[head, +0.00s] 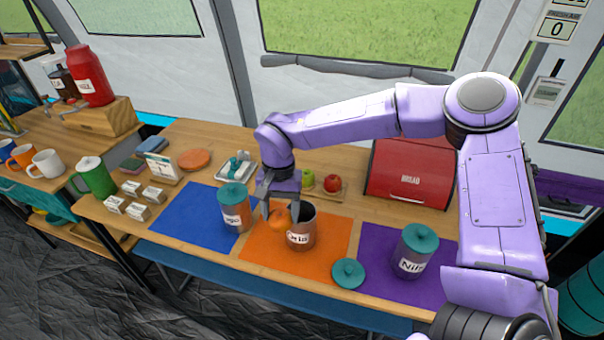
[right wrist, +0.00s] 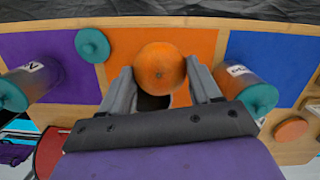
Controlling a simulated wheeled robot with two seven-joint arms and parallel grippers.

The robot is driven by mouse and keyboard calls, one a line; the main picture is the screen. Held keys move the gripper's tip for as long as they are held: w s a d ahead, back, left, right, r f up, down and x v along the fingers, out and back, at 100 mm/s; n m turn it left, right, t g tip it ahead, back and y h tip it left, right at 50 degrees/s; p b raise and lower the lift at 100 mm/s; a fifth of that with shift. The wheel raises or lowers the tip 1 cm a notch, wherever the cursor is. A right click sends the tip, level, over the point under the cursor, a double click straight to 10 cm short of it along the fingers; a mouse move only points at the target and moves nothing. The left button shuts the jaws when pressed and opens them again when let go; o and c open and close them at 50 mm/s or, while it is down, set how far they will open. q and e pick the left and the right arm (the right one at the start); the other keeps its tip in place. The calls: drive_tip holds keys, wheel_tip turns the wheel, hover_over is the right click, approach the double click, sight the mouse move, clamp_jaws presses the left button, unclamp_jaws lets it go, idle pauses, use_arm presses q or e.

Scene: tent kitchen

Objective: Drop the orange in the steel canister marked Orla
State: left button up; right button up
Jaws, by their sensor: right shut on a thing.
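The orange (head: 279,220) is held between the fingers of my right gripper (head: 280,208), which is shut on it. The orange also shows between the fingertips in the right wrist view (right wrist: 159,68). The steel canister marked Orla (head: 302,232) stands open on the orange mat (head: 325,258). The orange is at the left side of its rim in the head view. In the right wrist view the dark canister mouth (right wrist: 152,102) shows partly behind the orange. A teal lid (head: 348,273) lies on the mat's right edge. My left gripper is not in view.
A lidded canister (head: 234,207) stands left on the blue mat (head: 187,220). Another lidded canister marked Nils (head: 415,252) stands right on the purple mat (head: 385,288). Behind are apples (head: 332,184) and a red bread box (head: 411,172). Small white boxes (head: 132,188) sit at left.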

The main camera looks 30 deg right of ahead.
use_arm(q)
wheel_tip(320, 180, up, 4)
drive_tip(key=p, duration=0.4)
use_arm(e)
drive_tip(key=w+d+r+n+t+h, duration=0.1)
drive_tip(key=d+r+n, duration=0.15)
drive_tip(key=n, duration=0.85)
drive_tip(key=w+d+r+n+h, duration=0.1)
drive_tip(key=d+n, duration=0.3)
drive_tip(key=n, duration=0.7)
drive_tip(key=w+d+r+n+t, duration=0.1)
drive_tip(key=w+d+r+n, duration=0.15)
drive_tip(key=n, duration=0.85)
use_arm(q)
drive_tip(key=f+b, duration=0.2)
drive_tip(key=b, duration=0.1)
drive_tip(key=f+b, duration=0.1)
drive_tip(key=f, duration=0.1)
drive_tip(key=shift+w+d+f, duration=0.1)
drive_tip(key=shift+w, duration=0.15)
use_arm(e)
wheel_tip(320, 180, down, 7)
drive_tip(key=shift+s+d+m+h, duration=0.3)
drive_tip(key=shift+s+d, duration=0.1)
drive_tip(key=shift+r, duration=0.15)
drive_tip(key=o, duration=1.2)
drive_tip(key=shift+c, duration=0.2)
